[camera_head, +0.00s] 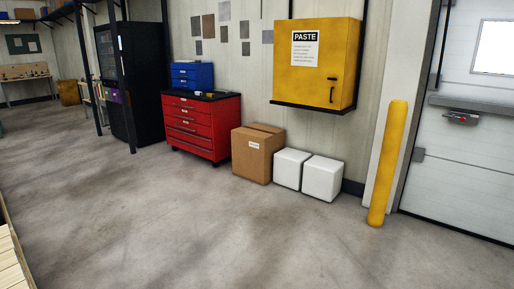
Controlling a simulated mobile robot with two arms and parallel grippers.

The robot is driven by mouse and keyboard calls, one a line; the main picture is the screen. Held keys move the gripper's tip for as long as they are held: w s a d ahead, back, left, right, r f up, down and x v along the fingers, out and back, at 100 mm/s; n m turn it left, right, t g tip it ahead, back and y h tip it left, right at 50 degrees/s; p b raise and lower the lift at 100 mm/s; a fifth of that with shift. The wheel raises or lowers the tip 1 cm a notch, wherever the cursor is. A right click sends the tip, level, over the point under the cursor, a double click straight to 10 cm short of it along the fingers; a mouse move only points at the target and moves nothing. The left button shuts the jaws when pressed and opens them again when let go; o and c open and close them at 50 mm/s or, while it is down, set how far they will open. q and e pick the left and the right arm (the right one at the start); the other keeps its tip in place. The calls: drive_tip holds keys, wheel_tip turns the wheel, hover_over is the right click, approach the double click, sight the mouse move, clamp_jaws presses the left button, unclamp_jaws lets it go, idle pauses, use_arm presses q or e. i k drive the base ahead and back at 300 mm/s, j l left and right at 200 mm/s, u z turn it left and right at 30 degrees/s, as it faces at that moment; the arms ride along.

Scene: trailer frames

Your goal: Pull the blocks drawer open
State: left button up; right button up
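A red tool chest (203,126) with several drawers stands against the back wall, left of centre. Its drawers look shut. Small pale labels show on some drawer fronts, too small to read, so I cannot tell which is the blocks drawer. A smaller blue drawer chest (192,76) stands behind its black top, also with pale labels and looking shut. Neither of my grippers shows in the head view.
A cardboard box (252,157) and two white cubes (290,168) stand right of the red chest. A yellow PASTE cabinet (318,85) hangs above them. A yellow post (387,163) stands by the door. A wooden edge (10,262) shows lower left. The floor between is clear.

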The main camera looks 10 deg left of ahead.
sight(202, 107)
drive_tip(key=i+u, duration=0.15)
drive_tip(key=i, duration=0.4)
drive_tip(key=i+u, duration=0.15)
drive_tip(key=i, duration=0.4)
drive_tip(key=i+u, duration=0.15)
drive_tip(key=i, duration=0.4)
drive_tip(key=i+l+u, duration=0.15)
drive_tip(key=i, duration=0.35)
drive_tip(key=i+l+u, duration=0.15)
drive_tip(key=i, duration=0.4)
drive_tip(key=i+u, duration=0.35)
drive_tip(key=i, duration=1.75)
drive_tip(key=i+z, duration=0.2)
drive_tip(key=i, duration=0.4)
drive_tip(key=i+z, duration=0.25)
drive_tip(key=i, duration=0.35)
drive_tip(key=i+j+z, duration=0.2)
drive_tip(key=i, duration=0.4)
